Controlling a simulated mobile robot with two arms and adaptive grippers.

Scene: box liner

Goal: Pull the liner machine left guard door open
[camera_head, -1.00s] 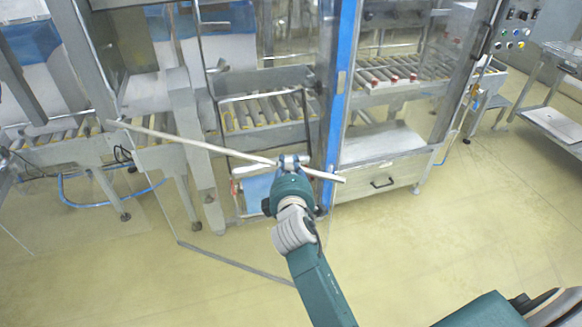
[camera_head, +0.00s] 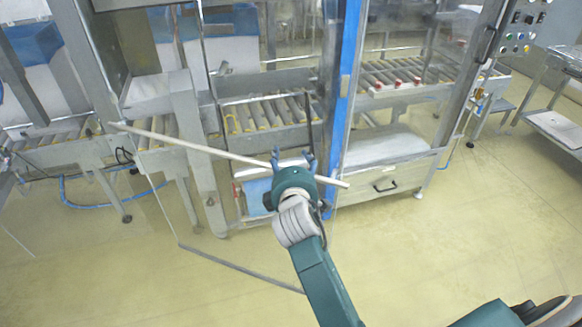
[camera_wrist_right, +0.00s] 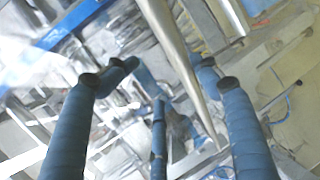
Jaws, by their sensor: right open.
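The liner machine's left guard door (camera_head: 225,265) appears as a clear panel swung out toward me, with a dark bottom edge low over the floor. A pale bar (camera_head: 190,145) crosses it at mid height, sloping down to the right. In the right wrist view the bar (camera_wrist_right: 183,62) runs lengthwise through the space between the blue fingers. Whether a finger touches it, I cannot tell. My left gripper is not in view.
A blue-edged upright (camera_head: 342,95) stands just right of my right gripper. Roller conveyors (camera_head: 265,115) lie behind the door. A control panel (camera_head: 518,35) and a metal table (camera_head: 556,125) are at the right. The floor (camera_head: 440,240) in front is clear.

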